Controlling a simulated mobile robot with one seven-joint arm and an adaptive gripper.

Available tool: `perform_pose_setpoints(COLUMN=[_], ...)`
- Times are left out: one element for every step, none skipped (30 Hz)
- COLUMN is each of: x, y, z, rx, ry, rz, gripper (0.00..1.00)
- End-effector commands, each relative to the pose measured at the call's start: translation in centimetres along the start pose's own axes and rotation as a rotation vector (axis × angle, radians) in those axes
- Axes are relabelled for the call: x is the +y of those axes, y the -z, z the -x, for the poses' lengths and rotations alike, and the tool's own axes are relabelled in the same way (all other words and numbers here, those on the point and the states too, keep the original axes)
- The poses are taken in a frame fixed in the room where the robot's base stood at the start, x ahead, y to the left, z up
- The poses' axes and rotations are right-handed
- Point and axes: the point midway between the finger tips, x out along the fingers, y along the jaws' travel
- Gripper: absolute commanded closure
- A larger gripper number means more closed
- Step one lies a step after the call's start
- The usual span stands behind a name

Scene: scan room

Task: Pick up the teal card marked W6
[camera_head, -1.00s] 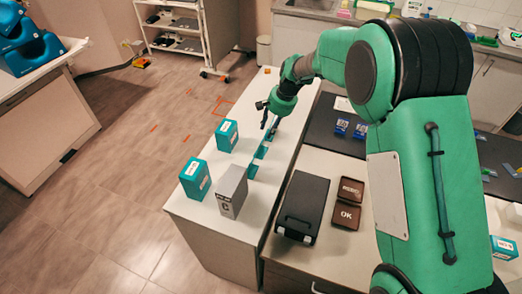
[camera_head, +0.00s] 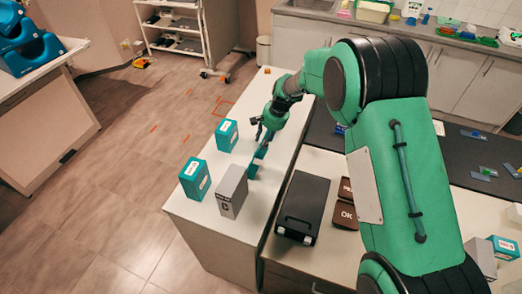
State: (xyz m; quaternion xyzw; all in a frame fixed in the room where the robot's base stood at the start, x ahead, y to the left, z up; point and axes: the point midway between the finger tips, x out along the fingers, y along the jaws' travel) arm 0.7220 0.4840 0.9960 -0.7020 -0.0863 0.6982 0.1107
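Small teal cards lie in a row on the white counter (camera_head: 268,192), behind the grey box. The nearest teal card (camera_head: 252,171) shows clearly; another teal card (camera_head: 261,153) is at the tip of my gripper. The lettering is too small to read, so I cannot tell which card is W6. My gripper (camera_head: 263,146) points down over the row, close above the farther card or touching it. Its fingers are too small and dark to tell whether they are open or shut. My wrist and gripper hide the far part of the row.
A grey box marked C (camera_head: 231,193) and two teal boxes (camera_head: 195,179) (camera_head: 227,135) stand left of the cards. A black case (camera_head: 303,208) and brown boxes, one marked OK (camera_head: 345,215), lie to the right. The counter's far end is clear.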

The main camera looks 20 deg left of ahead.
Motion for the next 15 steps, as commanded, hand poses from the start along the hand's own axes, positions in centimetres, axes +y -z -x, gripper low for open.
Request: perform_pose_setpoints(x=[0.0, 0.0, 0.0, 0.0, 0.0, 0.0, 0.0, 0.0, 0.0, 0.0, 0.0, 0.0, 0.0, -0.1, -0.1], y=[0.0, 0.0, 0.0, 0.0, 0.0, 0.0, 0.0, 0.0, 0.0, 0.0, 0.0, 0.0, 0.0, 0.1, 0.1], z=[0.0, 0.0, 0.0, -0.1, -0.2, -0.4, -0.6, -0.8, -1.2, -1.5, -1.9, -2.3, -2.6, -3.0, -3.5], rx=[0.000, 0.000, 0.000, -0.001, -0.001, -0.001, -0.001, -0.002, -0.002, -0.003, -0.003, -0.003, -0.002, -0.002, -0.002], ry=[0.000, 0.000, 0.000, 0.000, 0.000, -0.001, -0.001, -0.001, -0.001, -0.002, -0.002, -0.002, -0.002, -0.001, -0.002], rz=[0.000, 0.000, 0.000, 0.000, 0.000, 0.000, 0.000, 0.000, 0.000, 0.000, 0.000, 0.000, 0.001, 0.001, 0.001], gripper=[0.69, 0.69, 0.69, 0.69, 0.69, 0.69, 0.69, 0.69, 0.69, 0.69, 0.69, 0.69, 0.69, 0.69, 0.69])
